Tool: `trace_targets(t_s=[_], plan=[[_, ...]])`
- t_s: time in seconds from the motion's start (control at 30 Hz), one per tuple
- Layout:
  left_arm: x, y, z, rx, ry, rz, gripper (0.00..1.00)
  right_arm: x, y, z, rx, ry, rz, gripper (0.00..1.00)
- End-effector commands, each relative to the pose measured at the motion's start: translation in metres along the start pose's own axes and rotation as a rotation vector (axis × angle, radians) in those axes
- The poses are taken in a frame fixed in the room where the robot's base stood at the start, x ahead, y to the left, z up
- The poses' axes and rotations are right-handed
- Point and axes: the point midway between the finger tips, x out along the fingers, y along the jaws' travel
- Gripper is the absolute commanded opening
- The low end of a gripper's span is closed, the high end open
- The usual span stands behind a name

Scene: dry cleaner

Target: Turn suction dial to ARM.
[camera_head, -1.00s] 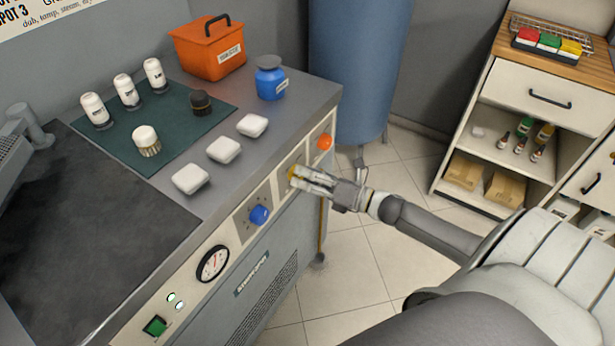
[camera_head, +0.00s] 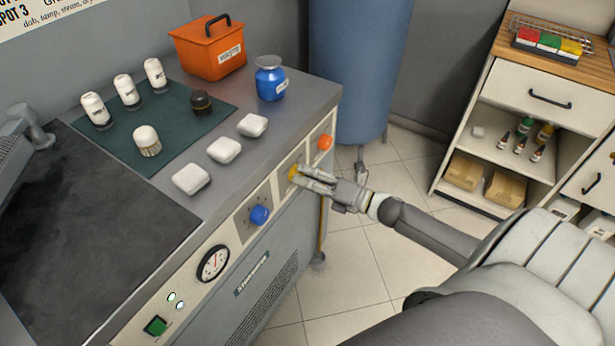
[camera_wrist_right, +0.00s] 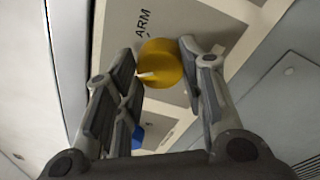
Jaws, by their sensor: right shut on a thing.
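The yellow suction dial (camera_wrist_right: 163,66) sits on the cream front panel of the machine, and it also shows in the head view (camera_head: 292,173). A white pointer mark on the dial faces left in the wrist view. The printed word ARM (camera_wrist_right: 143,24) is on the panel above and left of the dial there, off the line of the mark. My right gripper (camera_head: 302,178) is at the panel with its fingers shut on the dial. In the wrist view the fingers (camera_wrist_right: 160,62) stand on either side of it. My left gripper is out of view.
On the same panel are an orange knob (camera_head: 324,142), a blue dial (camera_head: 259,215), a gauge (camera_head: 213,263) and a green switch (camera_head: 155,326). Bottles, white blocks and an orange box (camera_head: 208,50) stand on top. A blue tank (camera_head: 357,70) stands behind. Tiled floor is clear.

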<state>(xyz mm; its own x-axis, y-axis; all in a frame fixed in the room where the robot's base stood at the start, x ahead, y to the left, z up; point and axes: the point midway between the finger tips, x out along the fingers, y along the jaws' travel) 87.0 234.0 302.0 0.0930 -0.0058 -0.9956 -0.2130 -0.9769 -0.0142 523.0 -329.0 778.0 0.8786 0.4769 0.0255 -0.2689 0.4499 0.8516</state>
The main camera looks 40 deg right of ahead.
Motion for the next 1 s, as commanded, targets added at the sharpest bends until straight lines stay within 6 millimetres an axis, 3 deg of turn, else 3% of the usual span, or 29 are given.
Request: trace_targets(t_s=[1.0], plan=[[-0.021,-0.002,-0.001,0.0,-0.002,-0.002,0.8,0.0,-0.001,-0.003,0.956,-0.075,0.07,0.13]])
